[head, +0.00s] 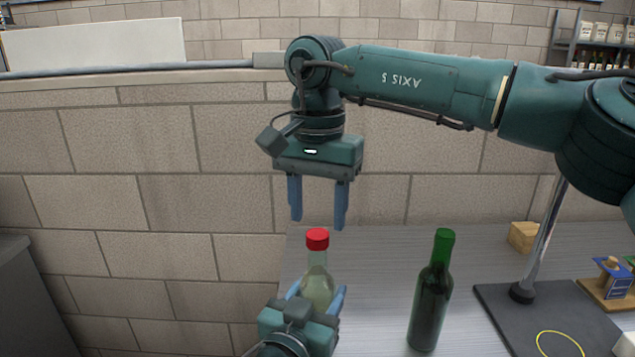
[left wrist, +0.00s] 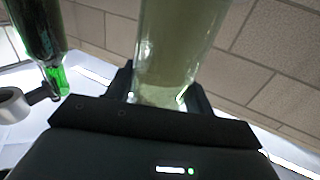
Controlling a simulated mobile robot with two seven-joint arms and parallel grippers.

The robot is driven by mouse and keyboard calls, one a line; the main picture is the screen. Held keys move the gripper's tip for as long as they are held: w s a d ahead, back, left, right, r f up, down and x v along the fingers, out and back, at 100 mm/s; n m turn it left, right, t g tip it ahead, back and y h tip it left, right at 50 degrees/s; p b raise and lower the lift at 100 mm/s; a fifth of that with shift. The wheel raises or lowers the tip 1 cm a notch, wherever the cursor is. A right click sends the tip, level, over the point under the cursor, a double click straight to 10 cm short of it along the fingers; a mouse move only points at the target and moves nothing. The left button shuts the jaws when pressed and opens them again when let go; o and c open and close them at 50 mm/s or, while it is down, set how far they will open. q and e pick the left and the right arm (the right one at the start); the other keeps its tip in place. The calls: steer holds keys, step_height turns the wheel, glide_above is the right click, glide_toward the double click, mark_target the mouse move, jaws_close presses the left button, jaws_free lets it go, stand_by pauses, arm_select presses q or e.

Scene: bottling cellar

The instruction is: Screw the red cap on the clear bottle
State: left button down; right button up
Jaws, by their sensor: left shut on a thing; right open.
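The clear bottle (head: 317,287) stands upright near the table's left edge. The red cap (head: 317,239) sits on its mouth; I cannot tell how tightly. My left gripper (head: 316,296) is shut around the bottle's body. The bottle (left wrist: 178,45) also fills the middle of the left wrist view, between the fingers, with its top out of frame. My right gripper (head: 318,222) is open and empty, pointing down just above the cap, its fingers apart on either side. The fingertips end slightly above the cap and do not appear to touch it.
A green bottle (head: 431,295) stands to the right on the metal table (head: 385,260); a green bottle (left wrist: 40,40) also shows in the left wrist view. Farther right are a wooden block (head: 522,237), a dark base plate with a pole (head: 500,298) and a yellow ring (head: 560,340). A brick wall stands behind.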

mark_target(317, 233)
steer(key=shift+f, duration=1.7)
steer(key=shift+c, duration=0.4)
